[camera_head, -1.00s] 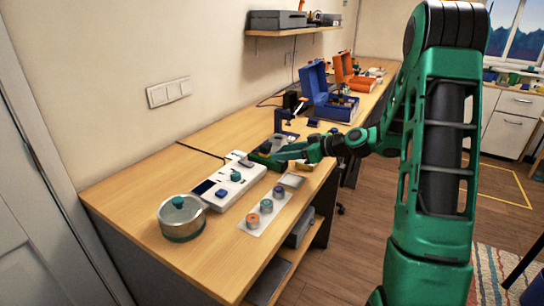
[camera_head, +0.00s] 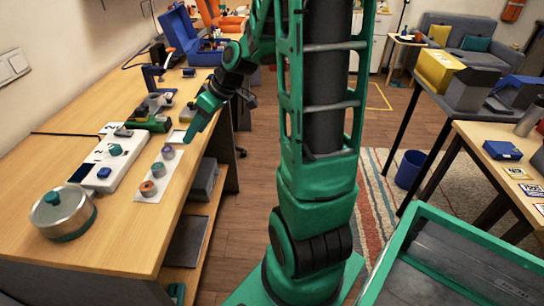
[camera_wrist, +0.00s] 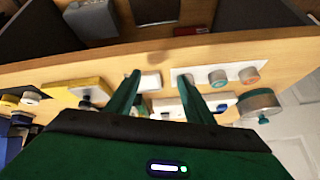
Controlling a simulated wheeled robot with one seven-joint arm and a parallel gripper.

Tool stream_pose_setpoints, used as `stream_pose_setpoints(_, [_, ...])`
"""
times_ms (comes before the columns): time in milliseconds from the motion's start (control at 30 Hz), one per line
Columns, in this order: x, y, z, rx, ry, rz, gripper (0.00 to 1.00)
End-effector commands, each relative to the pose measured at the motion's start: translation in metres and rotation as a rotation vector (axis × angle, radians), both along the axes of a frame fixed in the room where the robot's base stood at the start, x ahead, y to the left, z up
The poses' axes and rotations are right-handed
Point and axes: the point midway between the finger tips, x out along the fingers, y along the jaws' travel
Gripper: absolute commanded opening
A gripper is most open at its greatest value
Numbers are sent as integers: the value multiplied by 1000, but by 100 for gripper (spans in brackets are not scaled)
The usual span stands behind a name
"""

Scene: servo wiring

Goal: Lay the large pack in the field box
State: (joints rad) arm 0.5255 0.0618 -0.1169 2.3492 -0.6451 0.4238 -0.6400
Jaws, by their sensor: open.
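My gripper (camera_head: 198,120) is open and empty, above the front edge of the wooden bench. Its two spread fingers show in the wrist view (camera_wrist: 158,78), with nothing between them. I cannot tell for certain which thing is the large pack. A dark blue pack (camera_head: 502,150) lies on the right-hand table, and a small blue block (camera_head: 104,172) sits on the white panel (camera_head: 122,150). The field box is not clearly identifiable either. An open blue case (camera_head: 180,32) stands at the bench's far end, and a green-rimmed tray (camera_head: 455,222) is at the lower right.
A lidded metal pot (camera_head: 63,214) and a plate with coloured knobs (camera_head: 158,172) are on the bench (camera_head: 40,160). An orange case (camera_head: 222,18) stands farther back. A yellow box (camera_head: 438,70) sits on a dark table. A blue bin (camera_head: 409,170) stands on the floor.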

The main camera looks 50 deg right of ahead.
Motion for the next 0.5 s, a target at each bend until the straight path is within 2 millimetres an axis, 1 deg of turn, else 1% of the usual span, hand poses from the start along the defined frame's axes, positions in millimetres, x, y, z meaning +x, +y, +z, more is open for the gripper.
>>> stream_pose_setpoints(33, [-21,0,4,-26,58,-45,48])
stream_pose_setpoints(167, [-79,-10,8,-73,221,-211,48])
stream_pose_setpoints(200, [-97,-13,10,-85,265,-267,48])
stream_pose_setpoints(267, [-126,-17,13,-98,331,-358,48])
stream_pose_setpoints(300, [-145,-19,16,-104,371,-420,48])
stream_pose_setpoints(367, [-174,-22,19,-110,428,-516,48])
stream_pose_setpoints(400, [-192,-23,21,-111,464,-577,48])
stream_pose_setpoints(500, [-230,-25,25,-107,533,-711,48])
